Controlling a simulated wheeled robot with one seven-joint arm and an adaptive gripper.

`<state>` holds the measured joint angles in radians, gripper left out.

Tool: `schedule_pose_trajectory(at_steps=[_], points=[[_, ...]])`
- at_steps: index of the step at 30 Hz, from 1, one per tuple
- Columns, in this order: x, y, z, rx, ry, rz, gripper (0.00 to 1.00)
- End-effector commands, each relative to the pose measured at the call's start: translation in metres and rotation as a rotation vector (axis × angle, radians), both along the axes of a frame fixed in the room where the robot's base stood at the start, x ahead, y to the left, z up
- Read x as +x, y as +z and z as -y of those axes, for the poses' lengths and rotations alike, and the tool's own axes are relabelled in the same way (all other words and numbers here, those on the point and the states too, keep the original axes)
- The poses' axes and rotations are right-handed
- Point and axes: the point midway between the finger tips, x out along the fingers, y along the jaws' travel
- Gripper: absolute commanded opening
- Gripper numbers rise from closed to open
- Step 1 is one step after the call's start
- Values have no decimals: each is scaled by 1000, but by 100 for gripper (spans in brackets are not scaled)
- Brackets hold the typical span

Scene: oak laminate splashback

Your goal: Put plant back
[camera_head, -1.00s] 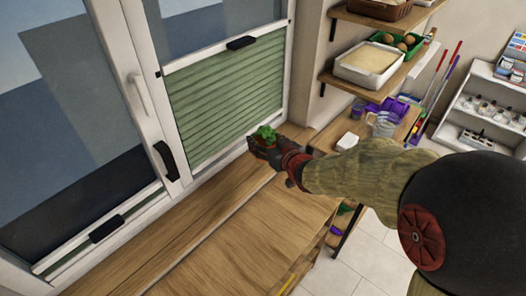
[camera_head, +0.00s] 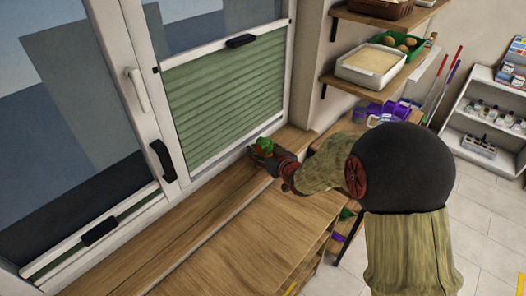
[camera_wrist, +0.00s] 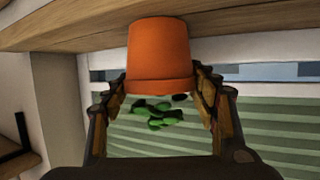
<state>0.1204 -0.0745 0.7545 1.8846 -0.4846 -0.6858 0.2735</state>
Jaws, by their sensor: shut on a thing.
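The plant is a small green leafy plant (camera_head: 264,144) in an orange pot. In the wrist view the orange pot (camera_wrist: 160,55) sits between my two fingers, with the green leaves (camera_wrist: 154,115) showing beyond its rim. The wrist picture looks upside down. My gripper (camera_head: 262,153) is shut on the pot; it also shows in the wrist view (camera_wrist: 165,90). It is at the far right end of the wooden windowsill (camera_head: 190,222), by the window. The pot's base is at or very near the sill; I cannot tell whether it touches.
A window with a green pleated blind (camera_head: 225,105) stands close behind the plant. A wooden worktop (camera_head: 245,240) lies in front of the sill. Shelves with a white tray (camera_head: 368,65) and a green crate (camera_head: 402,43) are at the right. The sill left of the plant is clear.

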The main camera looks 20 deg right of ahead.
Motion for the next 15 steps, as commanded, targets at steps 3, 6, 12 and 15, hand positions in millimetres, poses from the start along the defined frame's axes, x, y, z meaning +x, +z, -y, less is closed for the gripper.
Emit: schedule_pose_trajectory(at_steps=[3,6,12,15], points=[[1,2,0,1,0,3,22],[0,0,0,0,0,2,22],[0,-2,0,0,0,0,66],[0,-2,0,0,0,0,72]])
